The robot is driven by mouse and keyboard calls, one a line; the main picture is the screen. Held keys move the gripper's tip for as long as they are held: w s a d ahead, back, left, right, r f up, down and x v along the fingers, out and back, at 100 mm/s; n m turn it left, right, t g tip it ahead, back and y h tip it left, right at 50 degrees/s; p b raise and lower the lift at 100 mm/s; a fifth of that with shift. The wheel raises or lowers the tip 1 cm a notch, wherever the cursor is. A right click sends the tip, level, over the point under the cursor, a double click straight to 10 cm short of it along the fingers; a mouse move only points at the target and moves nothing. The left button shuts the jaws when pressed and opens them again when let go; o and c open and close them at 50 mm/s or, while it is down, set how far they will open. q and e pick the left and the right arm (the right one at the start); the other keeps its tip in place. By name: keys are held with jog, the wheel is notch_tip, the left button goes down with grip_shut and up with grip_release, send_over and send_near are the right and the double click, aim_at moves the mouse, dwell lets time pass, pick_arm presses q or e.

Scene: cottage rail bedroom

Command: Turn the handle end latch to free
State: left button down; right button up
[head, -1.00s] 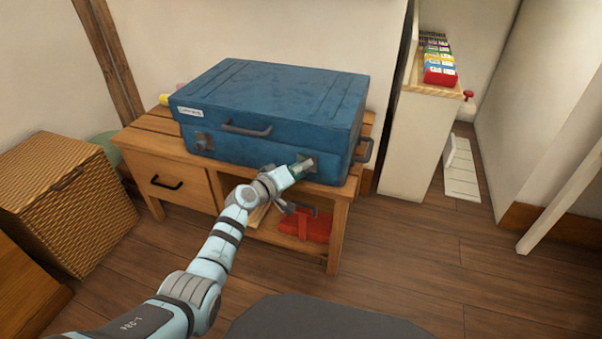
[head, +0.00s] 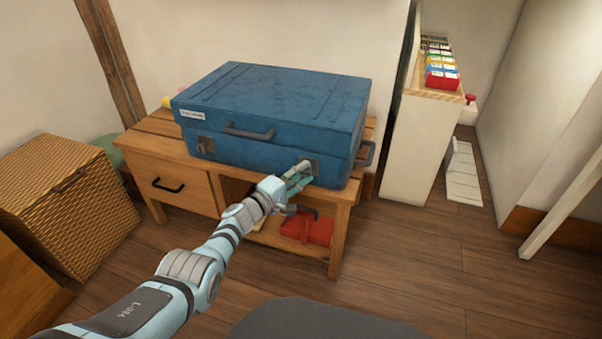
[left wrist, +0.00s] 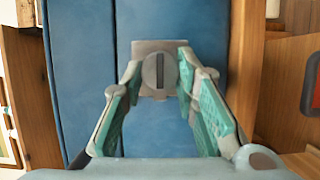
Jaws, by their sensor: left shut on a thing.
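A closed blue case (head: 270,105) lies on a wooden bench. Its right front latch (head: 311,167), near the end with the side handle (head: 365,153), is a grey plate with a round knob. In the left wrist view the latch knob (left wrist: 158,72) shows between my fingertips, its dark bar upright in the picture. My left gripper (head: 300,172) is shut on this knob, with green-padded fingers (left wrist: 159,84) on either side of it. The left front latch (head: 205,145) is clear of the gripper. My right gripper is not in view.
The wooden bench (head: 180,205) has a drawer at left and an open shelf with a red item (head: 318,231). A wicker basket (head: 65,205) stands at left. A white shelf unit (head: 415,150) stands at right. The floor (head: 420,260) at right is clear.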

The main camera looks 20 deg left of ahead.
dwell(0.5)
pick_arm(q)
jog(key=c, duration=1.3)
grip_release()
jog(key=shift+d, duration=0.1)
jog(key=shift+s+a+f, duration=0.15)
jog(key=shift+s+a, duration=0.1)
jog(key=shift+s, duration=0.1)
jog(key=v, duration=1.1)
jog(key=shift+s, duration=0.15)
